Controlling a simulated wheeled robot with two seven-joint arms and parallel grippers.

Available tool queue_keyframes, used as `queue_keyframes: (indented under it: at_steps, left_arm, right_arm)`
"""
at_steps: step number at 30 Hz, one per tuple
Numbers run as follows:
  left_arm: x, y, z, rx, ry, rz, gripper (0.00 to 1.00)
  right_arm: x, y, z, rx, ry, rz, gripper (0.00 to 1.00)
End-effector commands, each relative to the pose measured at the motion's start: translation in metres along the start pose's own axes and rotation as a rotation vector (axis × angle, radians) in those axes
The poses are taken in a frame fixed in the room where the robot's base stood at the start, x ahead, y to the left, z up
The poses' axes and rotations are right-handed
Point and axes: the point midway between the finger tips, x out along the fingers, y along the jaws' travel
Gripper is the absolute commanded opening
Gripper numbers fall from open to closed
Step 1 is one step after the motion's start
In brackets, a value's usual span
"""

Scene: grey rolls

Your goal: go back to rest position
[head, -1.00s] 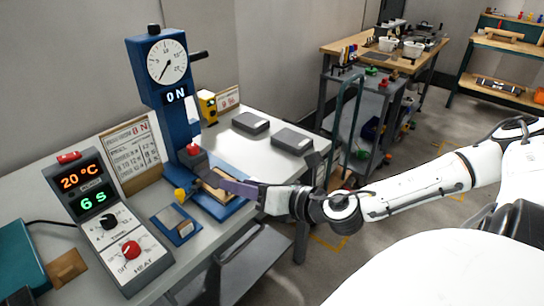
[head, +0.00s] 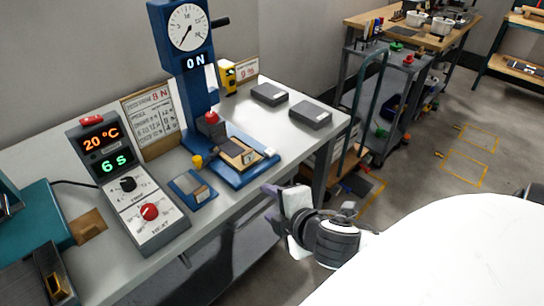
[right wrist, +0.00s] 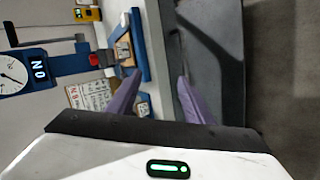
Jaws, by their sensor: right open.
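My right gripper (head: 272,204) is open and empty in front of the table's front edge, apart from the things on the table. In the right wrist view its two purple fingers (right wrist: 155,98) stand spread with nothing between them. The blue press (head: 185,75) with a round dial and "0 N" display stands on the table. A tan and dark piece (head: 238,153) lies on its blue base. My left gripper does not show.
A control box (head: 125,185) reads 20 °C and 6 s. Two dark grey blocks (head: 310,113) lie at the table's right end. A small blue plate (head: 192,188) lies beside the press. A cart (head: 385,90) stands behind; the floor (head: 440,130) right of it is open.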

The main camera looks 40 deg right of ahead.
Motion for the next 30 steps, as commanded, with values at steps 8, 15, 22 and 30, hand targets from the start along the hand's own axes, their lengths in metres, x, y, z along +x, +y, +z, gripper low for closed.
queue_keyframes:
  at_steps: [8, 15, 22, 30]
  left_arm:
    - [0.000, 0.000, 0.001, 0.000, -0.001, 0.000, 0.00]
    - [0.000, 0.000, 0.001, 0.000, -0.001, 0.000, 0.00]
    - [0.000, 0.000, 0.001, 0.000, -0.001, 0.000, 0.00]
    - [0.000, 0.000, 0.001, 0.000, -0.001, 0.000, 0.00]
  right_arm:
    - [-0.001, -0.003, 0.001, 0.023, -0.006, -0.012, 0.47]
    - [-0.001, -0.003, 0.000, 0.021, -0.006, -0.011, 0.47]
    - [0.004, -0.021, -0.003, 0.075, 0.010, -0.049, 0.47]
    - [0.015, -0.170, -0.040, 0.658, 0.093, -0.332, 0.47]
